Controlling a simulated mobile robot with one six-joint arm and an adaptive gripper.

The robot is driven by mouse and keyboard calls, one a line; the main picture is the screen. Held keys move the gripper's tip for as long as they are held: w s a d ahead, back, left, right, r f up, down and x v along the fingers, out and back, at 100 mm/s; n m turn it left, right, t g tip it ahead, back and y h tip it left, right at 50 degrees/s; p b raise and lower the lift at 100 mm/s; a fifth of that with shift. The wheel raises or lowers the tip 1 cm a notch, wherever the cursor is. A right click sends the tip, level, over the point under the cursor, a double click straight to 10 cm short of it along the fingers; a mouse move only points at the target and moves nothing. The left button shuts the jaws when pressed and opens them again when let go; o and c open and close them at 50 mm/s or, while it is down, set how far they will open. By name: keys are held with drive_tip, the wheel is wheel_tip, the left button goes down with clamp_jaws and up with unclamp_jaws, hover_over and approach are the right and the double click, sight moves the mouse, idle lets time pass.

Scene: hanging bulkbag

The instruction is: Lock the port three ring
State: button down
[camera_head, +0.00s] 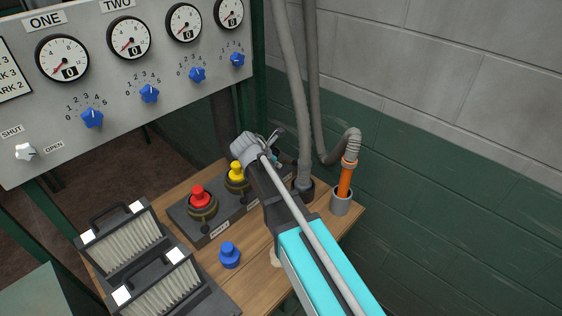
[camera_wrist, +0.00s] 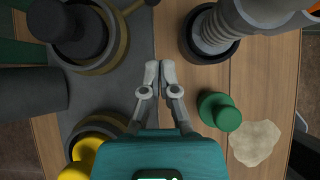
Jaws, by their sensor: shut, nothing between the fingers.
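A dark port block (camera_head: 215,228) stands on the wooden table, with a red plug in one ringed port and a yellow plug (camera_head: 236,172) in the port beside it. In the wrist view, a third port ring (camera_wrist: 122,38), dull brass, surrounds a dark plug or hose end (camera_wrist: 68,28) at the upper left. I take this as port three; its label is not seen. A dark lever with a round knob shows at the top edge by this ring. My gripper (camera_wrist: 158,68) is shut and empty, to the right of the ring and apart from it. My arm hides this port in the head view.
A grey hose end (camera_wrist: 212,38) stands in a dark cup close right of my gripper. A green plug (camera_wrist: 220,112) and a pale patch (camera_wrist: 255,143) lie nearby. An orange tube (camera_head: 346,180), blue plug (camera_head: 229,255) and two filter boxes are also on the table.

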drive_tip(key=shift+p+v, duration=1.35)
drive_tip(key=shift+v, duration=0.9)
drive_tip(key=shift+s+d, duration=0.1)
drive_tip(key=shift+d, duration=0.05)
